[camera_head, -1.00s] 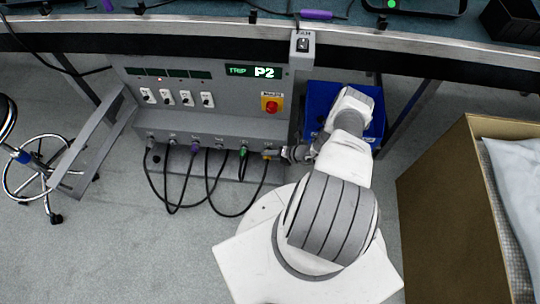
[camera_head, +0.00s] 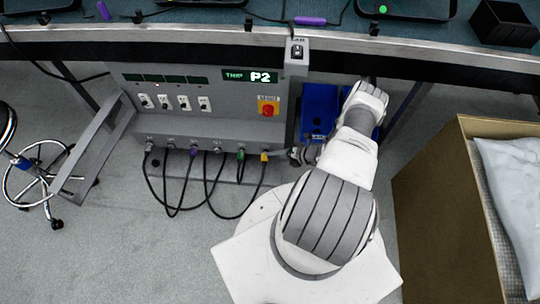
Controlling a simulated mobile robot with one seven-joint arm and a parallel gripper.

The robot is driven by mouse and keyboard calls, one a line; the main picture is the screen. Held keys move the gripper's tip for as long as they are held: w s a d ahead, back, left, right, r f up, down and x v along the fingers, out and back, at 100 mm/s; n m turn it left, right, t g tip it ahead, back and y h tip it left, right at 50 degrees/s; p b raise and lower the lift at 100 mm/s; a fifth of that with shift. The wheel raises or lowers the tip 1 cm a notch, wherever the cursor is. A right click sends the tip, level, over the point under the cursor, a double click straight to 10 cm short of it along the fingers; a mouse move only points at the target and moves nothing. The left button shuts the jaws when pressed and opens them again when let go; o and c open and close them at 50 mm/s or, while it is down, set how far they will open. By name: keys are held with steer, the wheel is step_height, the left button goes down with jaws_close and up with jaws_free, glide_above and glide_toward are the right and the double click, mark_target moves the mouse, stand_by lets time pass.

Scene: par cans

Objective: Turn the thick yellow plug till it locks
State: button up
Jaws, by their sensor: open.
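The yellow plug (camera_head: 264,157) sits at the right end of the socket row on the grey power box (camera_head: 205,139), with a black cable hanging from it. It is too small to tell which way it is turned or whether it is locked. My gripper (camera_head: 293,155) is open, just right of the yellow plug and apart from it. The fingers are small and dark in this view, and nothing shows between them.
A green plug (camera_head: 240,153) and a purple plug (camera_head: 194,153) sit to the left, with looping black cables below. A red knob (camera_head: 267,110) is above. A blue box (camera_head: 319,108) stands behind my arm. A cardboard box (camera_head: 430,205) stands at right.

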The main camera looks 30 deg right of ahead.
steer(key=p+v, duration=0.2)
steer(key=v, duration=0.9)
steer(key=shift+d+r, duration=0.15)
